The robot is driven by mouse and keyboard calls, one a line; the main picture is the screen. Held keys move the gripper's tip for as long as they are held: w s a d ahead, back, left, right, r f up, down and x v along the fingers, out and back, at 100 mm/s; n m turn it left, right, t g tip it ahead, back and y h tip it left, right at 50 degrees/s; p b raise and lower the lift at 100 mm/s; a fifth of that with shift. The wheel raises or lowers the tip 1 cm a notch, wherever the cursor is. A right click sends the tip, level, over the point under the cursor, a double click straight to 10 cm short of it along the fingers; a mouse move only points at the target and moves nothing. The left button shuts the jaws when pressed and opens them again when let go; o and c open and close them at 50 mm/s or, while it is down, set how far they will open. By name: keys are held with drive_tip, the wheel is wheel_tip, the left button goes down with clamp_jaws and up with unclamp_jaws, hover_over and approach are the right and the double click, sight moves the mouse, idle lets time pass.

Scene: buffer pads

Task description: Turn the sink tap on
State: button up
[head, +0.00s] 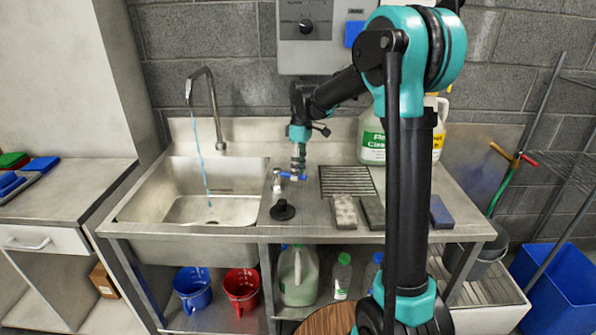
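The tall curved metal tap (216,108) stands at the back of the steel sink (231,178). A thin pale blue stream of water (202,168) runs from its spout into the basin. A small metal valve (277,184) with a blue lever (290,176) stands on the counter just right of the basin. My gripper (298,174) points down at the blue lever, over or against it. Its fingers are too small to tell if they touch the lever or are open. My arm hides part of the counter to the right.
A black plug (282,210) lies in front of the valve. A drain grate (347,181), several pads (344,212) and a large cleaner jug (372,141) stand to the right. A grey control box (323,58) hangs on the wall behind my arm.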

wheel_tip(320, 180, up, 12)
drive_tip(key=w, duration=0.2)
drive_tip(key=shift+d+f, duration=0.2)
drive_tip(key=shift+d, duration=0.25)
